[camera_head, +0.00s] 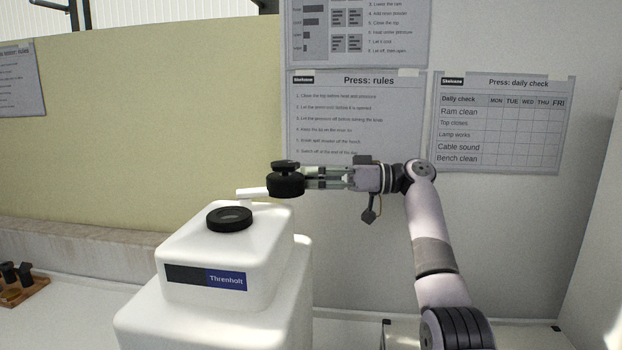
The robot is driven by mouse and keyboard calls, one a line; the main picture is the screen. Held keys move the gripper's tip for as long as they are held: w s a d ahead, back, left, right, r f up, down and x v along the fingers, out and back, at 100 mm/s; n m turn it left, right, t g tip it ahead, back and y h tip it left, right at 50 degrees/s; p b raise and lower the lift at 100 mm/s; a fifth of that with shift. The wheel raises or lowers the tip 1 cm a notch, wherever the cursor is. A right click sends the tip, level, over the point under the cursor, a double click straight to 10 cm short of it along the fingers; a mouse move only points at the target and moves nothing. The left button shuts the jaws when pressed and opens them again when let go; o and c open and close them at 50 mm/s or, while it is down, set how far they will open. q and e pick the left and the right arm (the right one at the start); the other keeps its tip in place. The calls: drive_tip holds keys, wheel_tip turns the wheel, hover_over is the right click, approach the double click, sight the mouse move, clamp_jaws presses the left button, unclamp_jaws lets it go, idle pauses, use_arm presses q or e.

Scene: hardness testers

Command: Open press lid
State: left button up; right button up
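The press (190,247) is a white, rounded machine with a "Threnholt" label, standing left of centre. A black ring (229,219) with a dark middle is uncovered on its top. The black lid (286,187), with a knob on top, is above and to the right of the ring, apart from it. A short white arm (252,193) reaches towards the lid from the left. My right gripper (306,178) comes in from the right with its fingertips at the lid's right side. Whether they grip it is hidden. My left gripper is out of view.
A wooden holder (24,292) with black-topped pieces is at the far left. Posters, including the press rules (355,125) and a daily check sheet (502,125), hang on the wall behind. The bench (75,325) between holder and press is clear.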

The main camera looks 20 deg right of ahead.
drive_tip(key=shift+f, duration=0.1)
drive_tip(key=v, duration=1.2)
